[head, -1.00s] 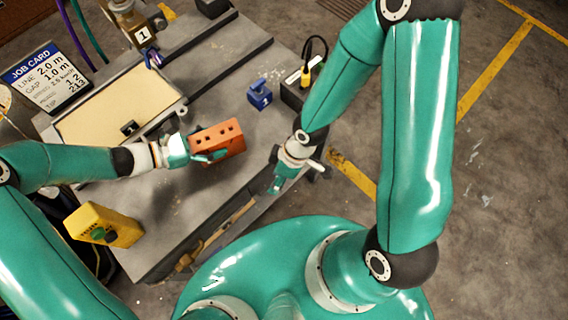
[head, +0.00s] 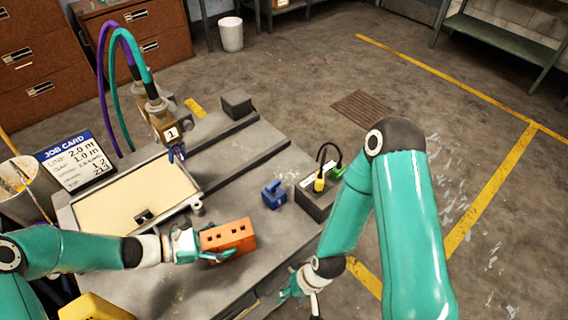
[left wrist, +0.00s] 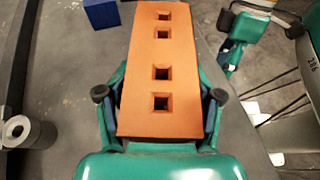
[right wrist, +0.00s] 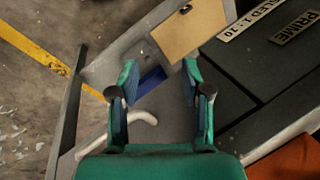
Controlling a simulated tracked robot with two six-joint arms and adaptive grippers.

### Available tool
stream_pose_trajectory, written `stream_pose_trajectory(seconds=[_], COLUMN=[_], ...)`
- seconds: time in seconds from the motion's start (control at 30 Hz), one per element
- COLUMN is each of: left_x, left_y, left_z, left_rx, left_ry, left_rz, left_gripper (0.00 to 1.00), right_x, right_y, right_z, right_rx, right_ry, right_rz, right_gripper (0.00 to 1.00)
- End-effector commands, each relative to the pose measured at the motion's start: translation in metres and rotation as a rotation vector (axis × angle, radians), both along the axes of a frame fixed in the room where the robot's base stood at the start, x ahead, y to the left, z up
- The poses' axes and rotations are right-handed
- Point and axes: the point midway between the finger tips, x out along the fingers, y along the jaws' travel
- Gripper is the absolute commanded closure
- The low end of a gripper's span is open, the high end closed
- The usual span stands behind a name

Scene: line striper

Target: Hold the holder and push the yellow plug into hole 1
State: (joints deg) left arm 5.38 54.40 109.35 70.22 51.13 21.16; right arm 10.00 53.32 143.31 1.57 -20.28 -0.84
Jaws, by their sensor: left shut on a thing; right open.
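The holder is an orange block (head: 236,235) with a row of square holes in its top. My left gripper (head: 198,246) is shut on it and holds it above the grey bench top. In the left wrist view the holder (left wrist: 158,88) sits between both fingers and its holes look dark and empty. I cannot read hole numbers. The yellow plug (head: 319,183) stands at a dark box at the bench's right, with a black cable looping over it. My right gripper (head: 292,288) is open and empty at the bench's near right edge, apart from holder and plug.
A green plug (head: 337,172) is beside the yellow one on the dark box (head: 314,203). A blue block (head: 273,195) stands between box and holder.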

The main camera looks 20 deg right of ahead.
Motion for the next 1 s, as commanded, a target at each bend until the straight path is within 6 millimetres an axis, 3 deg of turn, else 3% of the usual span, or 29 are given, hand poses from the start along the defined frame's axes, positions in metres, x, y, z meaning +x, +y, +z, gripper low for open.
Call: stream_pose_trajectory(seconds=[0.27, 0.53, 0.6, 0.73, 0.9, 1.0], left_x=[0.0, 0.0, 0.0, 0.0, 0.0, 0.0], left_y=[0.0, 0.0, 0.0, 0.0, 0.0, 0.0], left_z=[0.0, 0.0, 0.0, 0.0, 0.0, 0.0], left_rx=[0.0, 0.0, 0.0, 0.0, 0.0, 0.0], left_ry=[0.001, 0.001, 0.001, 0.001, 0.001, 0.001], left_rz=[0.0, 0.0, 0.0, -0.001, 0.0, 0.0], left_gripper=[0.94, 0.94, 0.94, 0.94, 0.94, 0.94], right_x=[0.021, 0.038, 0.07, 0.111, 0.13, 0.13], right_y=[-0.031, -0.057, -0.067, -0.088, -0.108, -0.115], right_z=[0.034, 0.094, 0.121, 0.177, 0.242, 0.267], right_rx=[-0.082, -0.1, -0.162, -0.296, -0.441, -0.494], right_ry=[-0.008, -0.01, -0.147, -0.357, -0.508, -0.543], right_rz=[-0.147, -0.399, -0.388, -0.375, -0.376, -0.378], right_gripper=[0.52, 0.52, 0.52, 0.52, 0.52, 0.52])
